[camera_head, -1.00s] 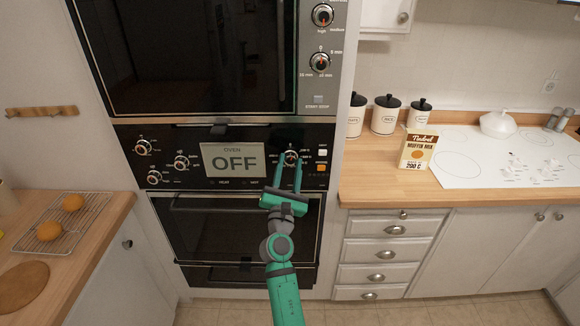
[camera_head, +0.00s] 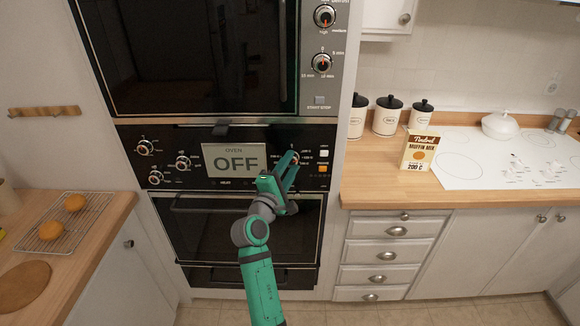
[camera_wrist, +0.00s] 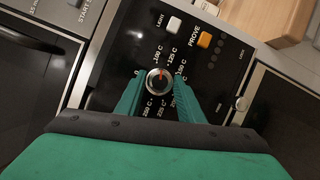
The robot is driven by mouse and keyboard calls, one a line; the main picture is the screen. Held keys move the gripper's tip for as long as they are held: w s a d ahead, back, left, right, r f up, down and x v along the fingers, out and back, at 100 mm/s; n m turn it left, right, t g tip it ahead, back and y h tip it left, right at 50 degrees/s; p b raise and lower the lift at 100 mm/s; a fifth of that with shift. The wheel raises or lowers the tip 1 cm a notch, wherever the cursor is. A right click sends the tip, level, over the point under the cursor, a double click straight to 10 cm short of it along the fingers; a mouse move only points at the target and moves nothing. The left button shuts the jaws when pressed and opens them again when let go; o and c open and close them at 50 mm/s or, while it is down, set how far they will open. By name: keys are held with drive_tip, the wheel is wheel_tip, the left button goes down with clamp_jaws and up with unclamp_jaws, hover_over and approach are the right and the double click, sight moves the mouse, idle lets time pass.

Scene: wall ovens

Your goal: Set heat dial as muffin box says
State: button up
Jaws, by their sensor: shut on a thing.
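The muffin mix box (camera_head: 420,150) stands on the right counter; its front reads 200 C. The heat dial (camera_wrist: 160,82) is a round silver knob with a red mark, ringed by temperature figures. My gripper (camera_wrist: 158,77) is shut on this knob, one green finger on each side. The red mark points up in the wrist view, about towards the 100 C label. Some figures are partly hidden by the fingers. In the head view my gripper (camera_head: 292,155) covers most of the dial. The oven display (camera_head: 236,160) reads OFF.
Several other knobs (camera_head: 145,147) sit left of the display. A white light button (camera_wrist: 173,25) and an orange prove button (camera_wrist: 204,40) are close to the dial. Black oven doors (camera_head: 240,225) lie above and below the panel.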

drive_tip(key=m, duration=0.2)
drive_tip(key=m+g, duration=0.1)
drive_tip(key=m, duration=0.1)
drive_tip(key=m+g+y, duration=0.1)
drive_tip(key=m, duration=0.1)
drive_tip(key=shift+r, duration=0.25)
drive_tip(key=m+y, duration=0.1)
drive_tip(key=m, duration=0.1)
drive_tip(key=m+g+y, duration=0.1)
drive_tip(key=m, duration=0.2)
drive_tip(key=shift+r+g, duration=0.15)
drive_tip(key=shift+g, duration=0.15)
drive_tip(key=m+y, duration=0.2)
drive_tip(key=m, duration=0.1)
drive_tip(key=m+y, duration=0.1)
drive_tip(key=shift+d+g, duration=0.25)
drive_tip(key=shift+g, duration=0.05)
drive_tip(key=m+y, duration=0.3)
drive_tip(key=m, duration=0.1)
drive_tip(key=shift+d, duration=0.1)
drive_tip(key=o, duration=1.1)
drive_tip(key=shift+c, duration=0.2)
